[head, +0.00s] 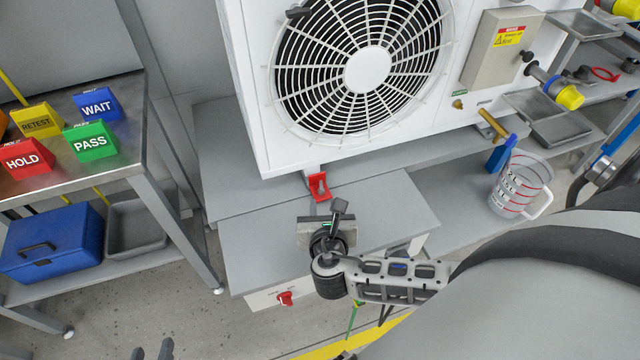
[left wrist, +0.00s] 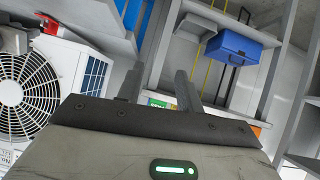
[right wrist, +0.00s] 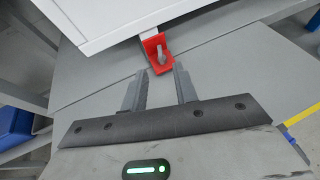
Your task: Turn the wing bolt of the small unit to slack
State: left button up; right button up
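A white fan unit (head: 340,70) stands on a grey bench. A red bracket (head: 318,187) sits at its lower corner. In the right wrist view, the red bracket (right wrist: 151,50) has a grey wing bolt (right wrist: 161,55) in front of it. My right gripper (right wrist: 160,88) is open and empty, its fingers apart just short of the bracket. It hides its own fingertips partly in the head view (head: 335,210). My left gripper (left wrist: 158,88) is open and empty, and only its fingertips show at the bottom edge of the head view (head: 152,351).
A metal table (head: 100,178) at left carries HOLD, RETEST, PASS and WAIT blocks, with a blue box (head: 50,242) below. A measuring jug (head: 520,185) stands at right on the lower bench. A red knob (head: 285,298) is on the bench front. The bench top (head: 250,250) is clear left of my right gripper.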

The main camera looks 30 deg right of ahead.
aim_at(321, 187)
jog(key=b+x, duration=0.1)
jog(key=x, duration=0.9)
jog(key=shift+b, duration=0.4)
grip_shut()
